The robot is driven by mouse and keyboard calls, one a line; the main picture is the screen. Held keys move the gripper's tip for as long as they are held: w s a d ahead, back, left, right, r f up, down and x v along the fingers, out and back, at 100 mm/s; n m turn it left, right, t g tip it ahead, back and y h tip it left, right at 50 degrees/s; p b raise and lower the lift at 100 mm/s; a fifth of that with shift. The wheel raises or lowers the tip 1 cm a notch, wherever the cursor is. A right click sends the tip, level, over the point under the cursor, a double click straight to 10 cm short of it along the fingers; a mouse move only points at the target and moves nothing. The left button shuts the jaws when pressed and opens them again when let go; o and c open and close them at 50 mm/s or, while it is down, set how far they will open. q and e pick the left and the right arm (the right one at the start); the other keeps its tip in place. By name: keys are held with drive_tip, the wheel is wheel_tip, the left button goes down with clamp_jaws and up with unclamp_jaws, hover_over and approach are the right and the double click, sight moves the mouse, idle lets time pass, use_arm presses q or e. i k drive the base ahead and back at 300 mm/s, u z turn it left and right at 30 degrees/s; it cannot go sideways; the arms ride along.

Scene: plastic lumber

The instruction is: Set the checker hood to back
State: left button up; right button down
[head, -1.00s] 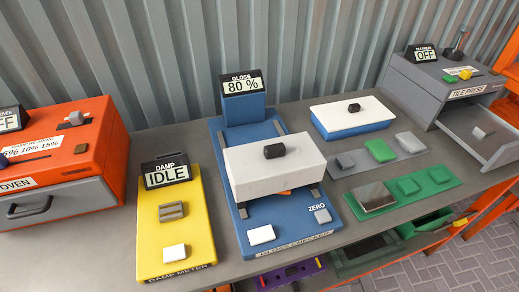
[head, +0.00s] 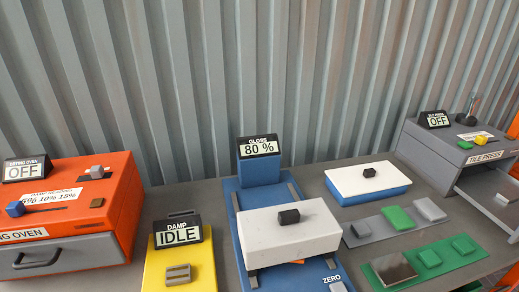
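The gloss checker is a blue device with a base (head: 229,200) on the bench and a post (head: 258,171) at its back. Its display (head: 258,146) reads GLOSS 80 %. The checker hood (head: 265,235) is a white speckled block with a black knob (head: 289,216) on top. It sits across two dark rails, toward the front of the base, with a gap of bare blue base between it and the post. Something orange shows under its front edge. Neither of my grippers is in view.
The damp meter (head: 178,275), reading IDLE, and the orange oven (head: 80,210) stand left. A blue box with a white lid (head: 366,181), trays of tiles (head: 425,258) and the grey tile press (head: 440,150), reading OFF, stand right. A corrugated wall (head: 300,70) is behind.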

sight(284, 232)
drive_tip(key=k, duration=1)
drive_tip(key=u, duration=0.75)
drive_tip(key=i, duration=0.9)
drive_tip(key=z, duration=0.9)
